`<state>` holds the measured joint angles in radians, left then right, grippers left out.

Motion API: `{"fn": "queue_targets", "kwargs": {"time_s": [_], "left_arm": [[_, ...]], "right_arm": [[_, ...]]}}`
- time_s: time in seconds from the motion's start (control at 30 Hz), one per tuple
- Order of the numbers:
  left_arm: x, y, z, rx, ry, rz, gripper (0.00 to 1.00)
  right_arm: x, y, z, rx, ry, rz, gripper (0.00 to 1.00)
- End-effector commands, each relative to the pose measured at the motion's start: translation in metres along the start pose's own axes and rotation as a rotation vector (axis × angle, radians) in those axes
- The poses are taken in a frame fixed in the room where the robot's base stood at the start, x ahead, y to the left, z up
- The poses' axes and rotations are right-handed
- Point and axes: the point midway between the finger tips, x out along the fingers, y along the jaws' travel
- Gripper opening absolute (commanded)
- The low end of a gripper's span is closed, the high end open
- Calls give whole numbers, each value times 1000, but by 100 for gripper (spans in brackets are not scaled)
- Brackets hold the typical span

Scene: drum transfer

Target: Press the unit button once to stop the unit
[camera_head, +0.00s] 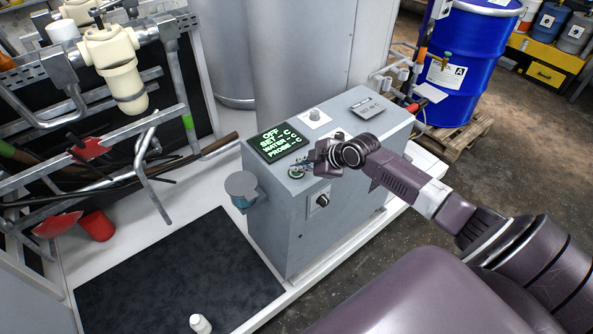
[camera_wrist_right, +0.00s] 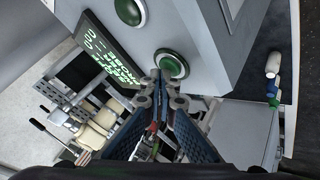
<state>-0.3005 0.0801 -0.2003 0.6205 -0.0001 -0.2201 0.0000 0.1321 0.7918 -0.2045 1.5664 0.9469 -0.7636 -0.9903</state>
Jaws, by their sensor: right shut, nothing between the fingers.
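The grey control unit (camera_head: 285,225) stands in the middle of the head view. Its dark display (camera_head: 277,141) reads OFF, SET, WATER and PROBE in green. A round green button (camera_head: 296,173) with a pale ring sits on top, in front of the display. My right gripper (camera_head: 305,167) is shut and empty, low over this top. In the wrist view the shut fingertips (camera_wrist_right: 160,78) are at the edge of a green button (camera_wrist_right: 172,65); I cannot tell whether they touch it. A second green button (camera_wrist_right: 129,10) shows farther up. My left gripper is not in view.
A black knob (camera_head: 322,200) is on the unit's front, and a pale knob (camera_head: 315,114) on its top. A teal lidded cup (camera_head: 243,189) hangs at its left side. A blue drum (camera_head: 470,60) stands on a pallet behind right. Pipe racks fill the left.

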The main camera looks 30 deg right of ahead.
Motion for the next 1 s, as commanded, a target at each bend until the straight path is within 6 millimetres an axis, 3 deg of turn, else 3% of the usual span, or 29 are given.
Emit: {"fn": "queue_targets", "kwargs": {"time_s": [1.0], "left_arm": [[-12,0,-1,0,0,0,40]], "right_arm": [[-10,8,-6,0,-1,0,0]]}}
